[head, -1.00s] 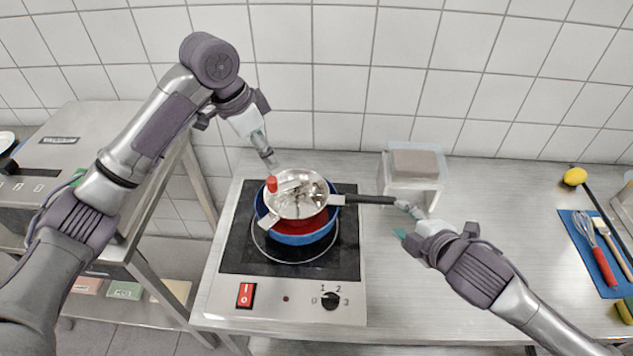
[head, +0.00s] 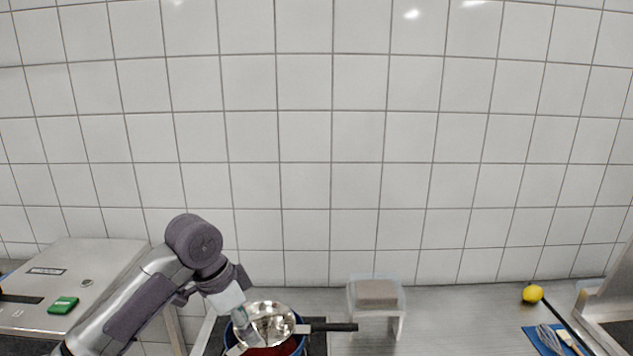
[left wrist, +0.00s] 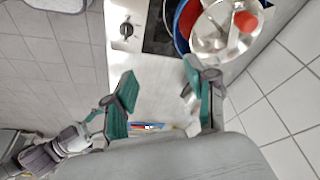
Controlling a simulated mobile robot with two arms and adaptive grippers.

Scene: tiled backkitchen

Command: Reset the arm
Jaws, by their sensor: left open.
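My left arm comes in from the left in the head view and bends down at its wrist. My left gripper (head: 243,325) is beside and above the cookware on the hob, partly in front of it. In the left wrist view its two green-padded fingers (left wrist: 160,92) are apart with nothing between them. My right gripper (left wrist: 92,124) shows small at the lower left of the left wrist view, and I cannot tell its opening. It is out of the head view.
A steel pan (head: 272,318) with a black handle (head: 335,327) sits over a blue pot (left wrist: 181,24). A red thing (left wrist: 245,21) shows at the pan. A clear box (head: 377,293) stands to the right. A lemon (head: 532,294) and utensils lie farther right. The wall is tiled.

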